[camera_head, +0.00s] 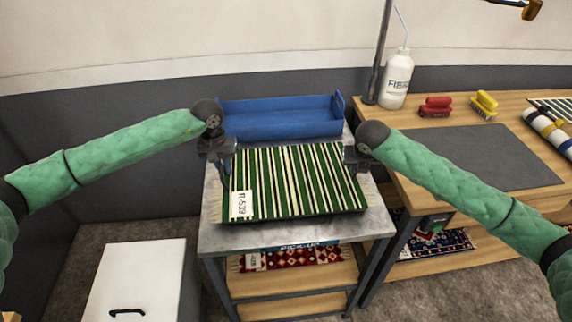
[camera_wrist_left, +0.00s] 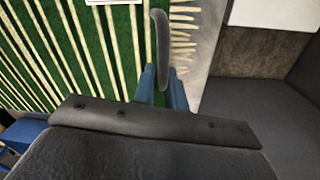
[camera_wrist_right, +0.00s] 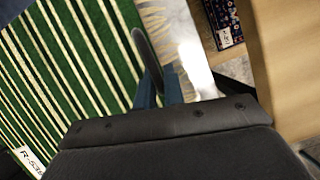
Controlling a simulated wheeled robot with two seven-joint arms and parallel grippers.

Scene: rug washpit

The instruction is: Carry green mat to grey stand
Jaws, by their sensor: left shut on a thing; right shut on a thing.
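The green mat (camera_head: 290,180) has cream stripes and a white tag reading R-539 near its left front corner. It lies flat at, or just above, the grey metal stand top (camera_head: 250,237); I cannot tell whether it touches. My left gripper (camera_head: 226,180) is shut on the mat's left edge, and the mat shows beside its fingers in the left wrist view (camera_wrist_left: 70,45). My right gripper (camera_head: 352,172) is shut on the mat's right edge, with the stripes beside it in the right wrist view (camera_wrist_right: 70,60). The fingertips are partly hidden in the head view.
A blue tray (camera_head: 280,120) stands at the back of the stand. A wooden bench (camera_head: 420,180) to the right holds a white bottle (camera_head: 396,80), a red brush (camera_head: 435,106), a yellow brush (camera_head: 484,105) and rolls. A white cabinet (camera_head: 140,280) stands front left.

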